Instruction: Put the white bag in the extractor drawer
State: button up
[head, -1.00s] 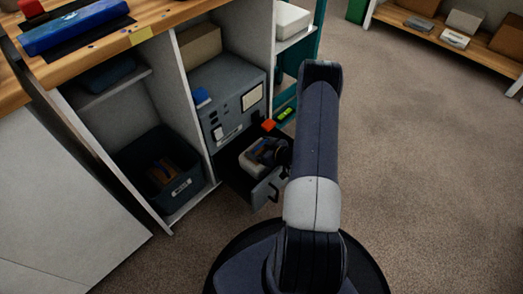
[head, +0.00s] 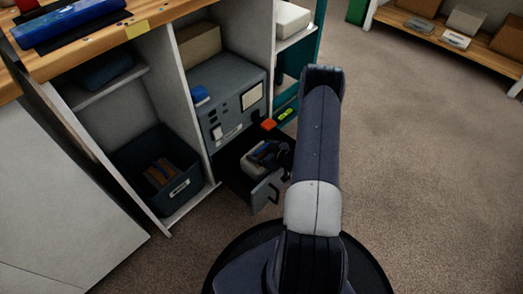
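The extractor (head: 228,101) is a grey box in the open cabinet bay. Its dark drawer (head: 265,193) is pulled out at the bottom, with a handle on the front. A pale bundle (head: 255,160) lies in the drawer, with blue and dark shapes on it. It may be the white bag, but it is too small and dark to be sure. My arm rises in front of the drawer's right side and hides what is behind it. I cannot make out my gripper. A dark shape at the drawer's right edge is unclear.
A dark bin (head: 157,170) with brown items stands in the left bay. A small orange item (head: 268,125) and a yellow-green item (head: 286,114) are by the teal unit (head: 312,66). A low wooden shelf (head: 445,45) is at the back right. The carpet (head: 430,170) on the right is clear.

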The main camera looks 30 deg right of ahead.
jog(key=o, duration=0.3)
jog(key=shift+r, duration=0.1)
jog(key=shift+r+p, duration=0.5)
jog(key=shift+p, duration=0.1)
jog(key=p+v, duration=0.3)
jog(key=v, duration=0.9)
jog(key=shift+p, duration=0.3)
jog(key=shift+c, duration=0.6)
